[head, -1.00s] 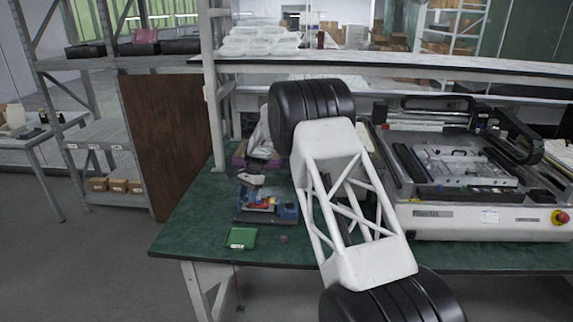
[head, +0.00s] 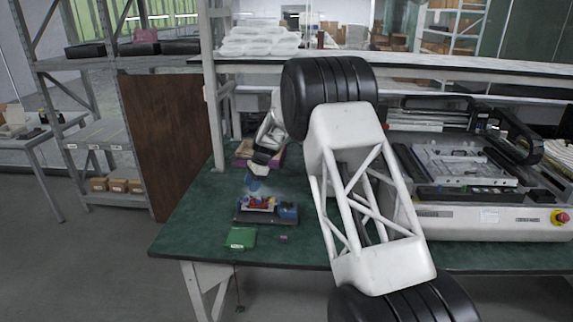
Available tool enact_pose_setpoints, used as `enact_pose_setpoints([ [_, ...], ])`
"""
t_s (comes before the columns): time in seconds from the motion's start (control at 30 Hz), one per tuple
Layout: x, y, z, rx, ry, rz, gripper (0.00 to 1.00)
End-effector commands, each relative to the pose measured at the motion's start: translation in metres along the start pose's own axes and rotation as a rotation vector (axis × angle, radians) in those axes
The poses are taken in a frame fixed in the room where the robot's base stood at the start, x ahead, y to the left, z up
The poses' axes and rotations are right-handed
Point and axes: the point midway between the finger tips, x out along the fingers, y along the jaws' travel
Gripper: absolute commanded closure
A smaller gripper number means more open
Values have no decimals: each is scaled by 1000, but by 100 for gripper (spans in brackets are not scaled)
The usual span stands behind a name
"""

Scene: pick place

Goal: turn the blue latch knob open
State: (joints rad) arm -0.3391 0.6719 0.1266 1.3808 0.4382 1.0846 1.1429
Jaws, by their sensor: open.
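A low dark fixture (head: 240,217) with a tray of small red, yellow and blue parts sits on the green table. A blue part (head: 288,210) stands at its right end. It may carry the blue latch knob, but the knob's shape and turn are too small to tell. My gripper (head: 254,185) points down behind the fixture's left half, above the table, with bluish fingers. It is open and looks clear of the blue part. Whether anything lies between the fingers is too small to tell.
A green box (head: 241,238) and a small purple cube (head: 283,238) lie in front of the fixture. A purple bin (head: 243,152) stands behind my gripper. A large white machine (head: 480,220) fills the table's right side. A shelf (head: 400,66) runs above the table.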

Motion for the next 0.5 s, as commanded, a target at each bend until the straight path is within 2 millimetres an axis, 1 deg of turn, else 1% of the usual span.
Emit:
enact_pose_setpoints([
  [0.03, -7, 0, 0, 0, 0, -1, 56],
  [0.17, -25, 0, 0, -1, 0, 0, 56],
  [0.5, -53, 25, 1, 8, 22, -31, 56],
])
